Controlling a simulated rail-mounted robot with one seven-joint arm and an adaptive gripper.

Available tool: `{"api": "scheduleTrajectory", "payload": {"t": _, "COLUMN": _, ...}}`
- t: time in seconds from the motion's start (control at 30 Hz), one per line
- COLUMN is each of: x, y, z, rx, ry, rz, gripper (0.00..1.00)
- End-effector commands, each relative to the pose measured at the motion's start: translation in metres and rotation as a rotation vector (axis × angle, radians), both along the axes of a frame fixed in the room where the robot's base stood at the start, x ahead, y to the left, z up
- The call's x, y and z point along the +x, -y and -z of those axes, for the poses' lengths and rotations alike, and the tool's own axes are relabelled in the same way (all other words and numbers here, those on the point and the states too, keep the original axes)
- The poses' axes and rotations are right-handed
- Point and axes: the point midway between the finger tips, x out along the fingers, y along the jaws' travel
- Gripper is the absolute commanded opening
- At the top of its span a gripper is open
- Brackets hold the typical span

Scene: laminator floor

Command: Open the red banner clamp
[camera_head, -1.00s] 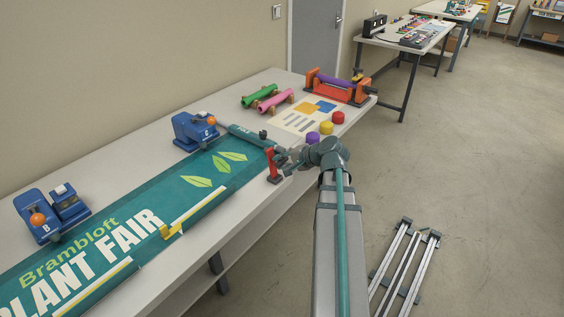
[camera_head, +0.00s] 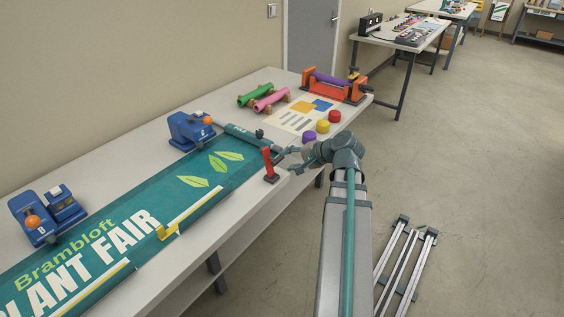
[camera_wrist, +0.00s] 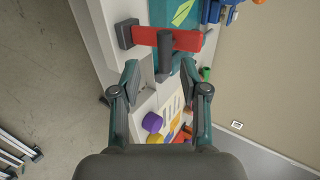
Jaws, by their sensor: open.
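The red banner clamp (camera_head: 269,166) stands upright at the front edge of the table, by the right end of the green banner (camera_head: 165,215). In the wrist view its red bar (camera_wrist: 190,41) lies across the top, with a dark block (camera_wrist: 126,34) at its left end. A dark cylindrical part (camera_wrist: 165,52) sticks out from the bar. My gripper (camera_head: 284,160) is beside the clamp on its right. In the wrist view my gripper (camera_wrist: 160,72) is open, its fingers apart on either side below the dark part. I see no grip on the clamp.
Blue clamps (camera_head: 188,130) and (camera_head: 45,213) stand along the banner's back edge. A yellow squeegee-like tool (camera_head: 168,231) lies at its front. Purple, yellow and red round pots (camera_head: 322,126) and a printed sheet (camera_head: 300,115) lie to the right.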

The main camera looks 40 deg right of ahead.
Motion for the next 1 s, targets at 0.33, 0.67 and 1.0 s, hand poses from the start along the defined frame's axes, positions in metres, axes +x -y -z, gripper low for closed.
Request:
{"api": "scheduleTrajectory", "payload": {"t": 0.33, "x": -0.042, "y": 0.013, "z": -0.030, "rx": -0.001, "ry": -0.001, "rz": 0.001, "gripper": 0.45}}
{"api": "scheduleTrajectory", "payload": {"t": 0.67, "x": -0.048, "y": 0.015, "z": -0.034, "rx": 0.001, "ry": -0.001, "rz": -0.002, "gripper": 0.45}}
{"api": "scheduleTrajectory", "payload": {"t": 1.0, "x": -0.029, "y": -0.009, "z": -0.042, "rx": -0.013, "ry": 0.011, "rz": -0.056, "gripper": 0.00}}
